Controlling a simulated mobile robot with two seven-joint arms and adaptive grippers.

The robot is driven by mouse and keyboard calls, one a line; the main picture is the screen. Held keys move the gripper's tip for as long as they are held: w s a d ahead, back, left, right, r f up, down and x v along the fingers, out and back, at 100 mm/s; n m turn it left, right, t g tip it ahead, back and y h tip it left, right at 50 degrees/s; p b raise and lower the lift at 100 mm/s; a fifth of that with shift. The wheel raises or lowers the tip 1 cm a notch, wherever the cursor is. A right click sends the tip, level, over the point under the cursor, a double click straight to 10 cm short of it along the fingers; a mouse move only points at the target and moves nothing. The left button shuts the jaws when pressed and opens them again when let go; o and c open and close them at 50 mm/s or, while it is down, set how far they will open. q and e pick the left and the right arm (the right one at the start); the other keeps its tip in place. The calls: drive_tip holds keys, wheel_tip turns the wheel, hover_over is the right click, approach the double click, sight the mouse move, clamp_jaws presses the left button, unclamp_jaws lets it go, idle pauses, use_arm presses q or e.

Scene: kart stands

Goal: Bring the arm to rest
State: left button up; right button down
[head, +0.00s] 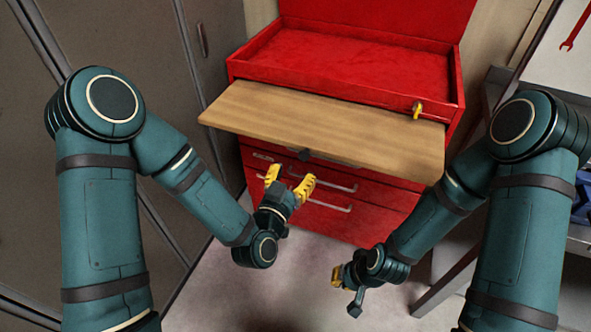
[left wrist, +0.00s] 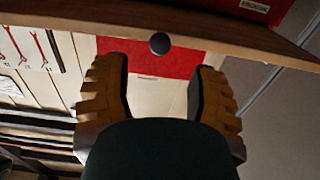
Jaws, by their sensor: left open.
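My left gripper (head: 291,181) is open and empty, with its yellow fingers spread. It hangs in front of the red tool cabinet, just below the front edge of the wooden board. Its two fingers also show in the left wrist view (left wrist: 160,95), with nothing between them. My right gripper (head: 338,277) is low, right of the middle, above the floor. Only part of its yellow fingers shows, so its opening is unclear.
The wooden board (head: 320,128) juts out from the red cabinet (head: 345,62), with a dark round knob (head: 304,154) at its front edge. Drawers with handles lie below it. A yellow-handled item (head: 417,110) sits at the cabinet's right rim. Grey lockers (head: 150,60) stand left; a bench stands right.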

use_arm(q)
drive_tip(key=shift+f, duration=0.1)
idle(0.3)
drive_tip(key=s+a+f+n+g, duration=0.1)
drive_tip(key=s+f+g, duration=0.1)
drive_tip(key=f+g, duration=0.35)
drive_tip(key=s+a+f+n+g, duration=0.1)
drive_tip(key=s+f+g, duration=0.2)
drive_tip(key=f, duration=0.6)
drive_tip(key=s+a+f+n+g+y, duration=0.1)
drive_tip(key=s+a+f+g, duration=0.1)
drive_tip(key=s, duration=0.3)
drive_tip(key=s+a+f+n+g, duration=0.2)
drive_tip(key=s+f+g, duration=0.3)
drive_tip(key=shift+s+a+f+y, duration=0.2)
drive_tip(key=shift+a+y, duration=0.1)
drive_tip(key=shift+y, duration=0.1)
drive_tip(key=shift+c, duration=1)
drive_tip(key=shift+w+d, duration=0.1)
drive_tip(key=shift+d, duration=0.05)
